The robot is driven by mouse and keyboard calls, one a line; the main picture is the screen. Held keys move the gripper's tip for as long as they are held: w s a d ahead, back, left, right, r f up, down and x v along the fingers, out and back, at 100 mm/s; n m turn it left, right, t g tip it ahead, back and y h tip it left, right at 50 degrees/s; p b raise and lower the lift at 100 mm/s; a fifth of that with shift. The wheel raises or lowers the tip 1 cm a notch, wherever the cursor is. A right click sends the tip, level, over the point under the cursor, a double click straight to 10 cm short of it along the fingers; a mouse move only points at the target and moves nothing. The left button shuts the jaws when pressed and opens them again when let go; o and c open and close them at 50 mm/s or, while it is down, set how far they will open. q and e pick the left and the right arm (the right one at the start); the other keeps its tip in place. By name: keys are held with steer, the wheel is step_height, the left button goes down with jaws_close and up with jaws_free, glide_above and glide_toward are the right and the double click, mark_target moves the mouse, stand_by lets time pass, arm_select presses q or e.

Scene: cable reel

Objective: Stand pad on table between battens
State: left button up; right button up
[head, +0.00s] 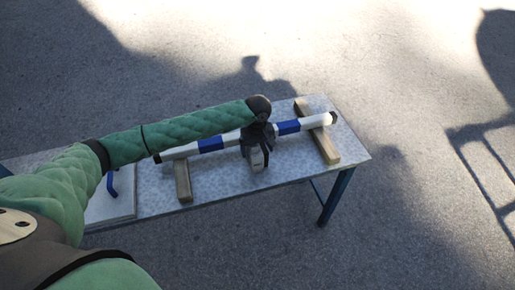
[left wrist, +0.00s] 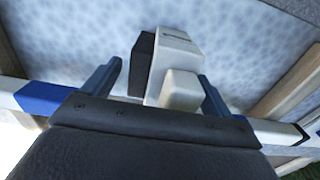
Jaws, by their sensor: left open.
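The pad (left wrist: 172,62) is a pale grey block with a dark side and a smaller raised block. In the left wrist view it is between my open left fingers, with gaps visible on both sides. In the head view the pad (head: 257,160) is upright at the table's middle, partly hidden by my left gripper (head: 258,148). Whether its base touches the table (head: 215,178) is hard to tell. The left batten (head: 183,182) and right batten (head: 325,146) are wooden strips on the table, one on each side of the pad. My right gripper is out of view.
A white bar with blue bands (head: 289,127) and dark ends lies across both battens, passing beneath my left wrist. A pale panel (head: 110,208) with a blue handle (head: 111,184) lies at the table's left. Bare tabletop shows between the battens.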

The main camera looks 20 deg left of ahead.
arm_select(q)
steer(key=shift+r, duration=0.25)
step_height(320, 180, up, 12)
steer(key=b, duration=0.3)
steer(key=shift+b, duration=0.3)
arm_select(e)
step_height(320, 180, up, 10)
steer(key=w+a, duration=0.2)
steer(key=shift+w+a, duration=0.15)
arm_select(q)
steer(key=shift+f, duration=0.15)
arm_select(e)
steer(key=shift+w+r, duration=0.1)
